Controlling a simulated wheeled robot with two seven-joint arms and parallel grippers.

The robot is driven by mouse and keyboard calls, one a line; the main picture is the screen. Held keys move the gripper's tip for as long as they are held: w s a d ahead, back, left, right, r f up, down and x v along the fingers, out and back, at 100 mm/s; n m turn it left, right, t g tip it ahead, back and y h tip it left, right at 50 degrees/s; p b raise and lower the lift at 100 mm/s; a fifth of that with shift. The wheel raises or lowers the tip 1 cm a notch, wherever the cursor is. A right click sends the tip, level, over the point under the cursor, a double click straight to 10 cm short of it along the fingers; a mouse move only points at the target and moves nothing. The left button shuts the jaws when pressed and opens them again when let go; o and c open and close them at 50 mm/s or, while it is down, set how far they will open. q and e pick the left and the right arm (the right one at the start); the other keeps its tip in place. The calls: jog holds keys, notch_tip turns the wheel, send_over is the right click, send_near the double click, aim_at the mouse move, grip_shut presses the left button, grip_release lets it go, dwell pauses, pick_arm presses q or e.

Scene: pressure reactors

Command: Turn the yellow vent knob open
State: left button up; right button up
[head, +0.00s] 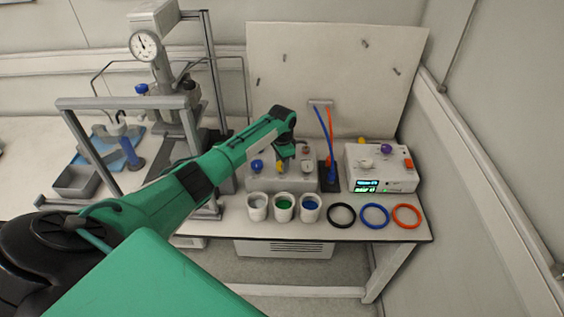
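A light grey valve box (262,184) stands on the bench near the middle of the head view. The yellow vent knob (280,168) shows small on its front, between a blue knob (257,165) and a round gauge (306,165). My green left arm reaches in from the lower left. My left gripper (286,155) hangs down just above the yellow knob, and its dark wrist hides part of the box top. Its fingers are too small to tell whether they are open or shut, or whether they touch the knob. My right gripper is out of view.
Several white cups (257,213) stand in front of the box. Black, blue and orange rings (407,216) lie to the right. A white control unit (401,178) stands behind them. Blue and orange tubes rise right of the box. A reactor stand with a gauge (144,45) is at left.

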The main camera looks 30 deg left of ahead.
pick_arm(q)
jog(key=shift+d+r+n+p, duration=0.1)
jog(key=shift+r+n+p, duration=0.05)
jog(key=shift+n+p, duration=1.25)
jog(key=n+p, duration=0.3)
jog(key=n, duration=0.2)
jog(key=shift+n, duration=0.4)
jog(key=n+p, duration=0.2)
jog(key=n, duration=0.3)
jog(key=shift+n+p, duration=0.75)
jog(key=shift+n, duration=1.35)
jog(key=shift+w, duration=0.1)
jog(key=o, duration=1)
jog(key=shift+c, duration=0.2)
